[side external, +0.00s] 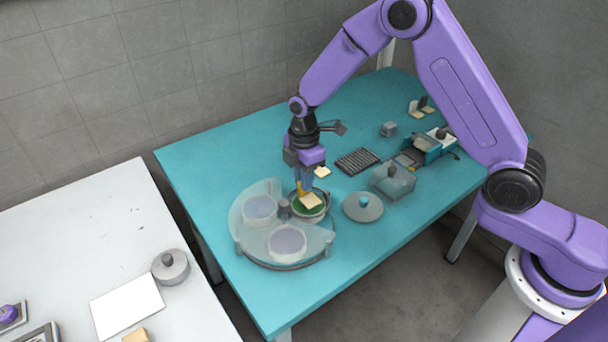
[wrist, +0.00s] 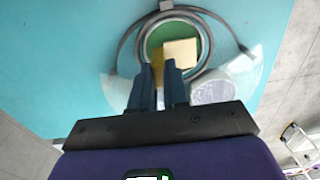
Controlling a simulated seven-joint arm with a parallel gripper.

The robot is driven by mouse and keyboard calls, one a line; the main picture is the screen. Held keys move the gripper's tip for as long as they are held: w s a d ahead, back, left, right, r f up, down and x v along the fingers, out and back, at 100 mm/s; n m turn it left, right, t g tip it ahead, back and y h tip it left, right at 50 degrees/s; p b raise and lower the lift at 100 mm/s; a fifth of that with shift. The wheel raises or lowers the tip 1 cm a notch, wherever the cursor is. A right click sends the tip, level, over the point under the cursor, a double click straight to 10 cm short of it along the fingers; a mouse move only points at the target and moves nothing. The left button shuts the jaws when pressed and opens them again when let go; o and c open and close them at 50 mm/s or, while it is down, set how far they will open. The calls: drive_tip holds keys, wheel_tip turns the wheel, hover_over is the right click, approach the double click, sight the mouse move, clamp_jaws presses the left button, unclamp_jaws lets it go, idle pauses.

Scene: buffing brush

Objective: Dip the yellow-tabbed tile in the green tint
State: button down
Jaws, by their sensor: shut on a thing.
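My gripper (side external: 301,184) is shut on the yellow tab of a cream tile (side external: 311,201). The tile is tilted in the side view and lies within the outline of the round green tint dish (side external: 297,212). In the wrist view, the fingertips (wrist: 163,68) are at the tile's near edge, and the tile (wrist: 181,52) covers part of the green (wrist: 158,36). Some yellow (wrist: 156,60) shows beside the fingers. I cannot tell whether the tile touches the tint or hangs just above it.
A clear cover (side external: 317,240) lies over two pale wells beside the dish. A clear box (side external: 394,182), dark rack (side external: 357,160) and small device (side external: 433,143) stand behind. The teal table's left back is clear.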

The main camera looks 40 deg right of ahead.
sight(304, 195)
drive_tip(key=shift+f, duration=1.55)
drive_tip(key=shift+r, duration=0.2)
idle(2.5)
drive_tip(key=shift+r, duration=1.65)
idle(0.7)
drive_tip(key=shift+r, duration=2)
